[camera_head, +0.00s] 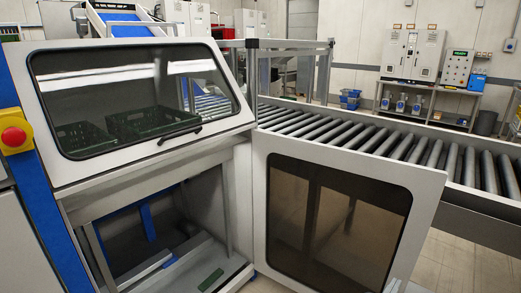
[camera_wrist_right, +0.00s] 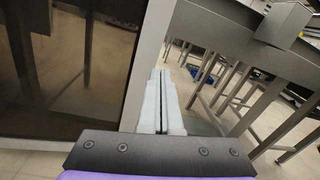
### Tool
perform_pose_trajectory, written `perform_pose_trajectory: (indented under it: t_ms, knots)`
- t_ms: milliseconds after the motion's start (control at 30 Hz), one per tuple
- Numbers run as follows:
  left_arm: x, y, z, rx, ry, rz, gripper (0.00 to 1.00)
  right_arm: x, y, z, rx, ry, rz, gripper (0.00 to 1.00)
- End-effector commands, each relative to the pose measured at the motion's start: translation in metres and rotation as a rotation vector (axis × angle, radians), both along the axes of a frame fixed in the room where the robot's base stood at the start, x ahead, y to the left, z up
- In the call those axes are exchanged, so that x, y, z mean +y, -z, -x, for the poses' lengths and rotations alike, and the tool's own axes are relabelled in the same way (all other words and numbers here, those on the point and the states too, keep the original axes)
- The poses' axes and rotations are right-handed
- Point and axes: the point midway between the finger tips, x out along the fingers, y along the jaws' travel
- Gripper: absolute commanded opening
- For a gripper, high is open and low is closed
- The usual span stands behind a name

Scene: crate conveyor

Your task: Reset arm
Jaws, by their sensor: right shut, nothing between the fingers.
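My right gripper (camera_wrist_right: 160,95) is in the right wrist view, with its two pale fingers together and nothing between them. It points past the edge of an open door with a dark tinted pane (camera_wrist_right: 70,65). In the head view only a small bit of it may show, at the bottom edge by the door's lower right corner. The open door (camera_head: 428,205) hangs out to the right of the machine's lower compartment in the head view. My left gripper is not in view.
A white machine cabinet (camera_head: 150,165) with a closed upper window holds dark green crates (camera_head: 150,122). Its lower compartment is open, with a small green piece (camera_head: 211,279) on its floor. A roller conveyor (camera_head: 380,140) runs behind the door. A red emergency button (camera_head: 13,137) is at left.

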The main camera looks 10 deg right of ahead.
Motion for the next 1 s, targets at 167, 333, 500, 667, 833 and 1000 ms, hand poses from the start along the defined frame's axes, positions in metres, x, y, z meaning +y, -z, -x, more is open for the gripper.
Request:
perform_pose_trajectory:
  t_ms: [167, 333, 500, 667, 833, 1000]
  knots:
    - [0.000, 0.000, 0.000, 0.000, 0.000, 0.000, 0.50, 0.106, -0.042, -0.031, 0.451, -0.447, 0.456, 0.00]
    - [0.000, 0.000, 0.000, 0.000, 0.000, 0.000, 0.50, 0.210, -0.028, -0.005, 0.888, -0.873, 1.049, 0.00]
    - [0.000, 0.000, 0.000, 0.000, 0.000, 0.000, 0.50, 0.269, 0.017, 0.072, 1.223, -1.249, 1.653, 0.00]
    - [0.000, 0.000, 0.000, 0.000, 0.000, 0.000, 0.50, 0.278, 0.053, 0.149, 1.406, -1.535, 2.094, 0.00]
    - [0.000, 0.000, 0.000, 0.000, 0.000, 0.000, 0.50, 0.265, 0.078, 0.222, -1.277, 1.537, -2.079, 0.00]
    - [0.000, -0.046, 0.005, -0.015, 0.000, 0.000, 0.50, 0.261, 0.035, 0.237, -1.229, 1.492, -2.040, 0.00]
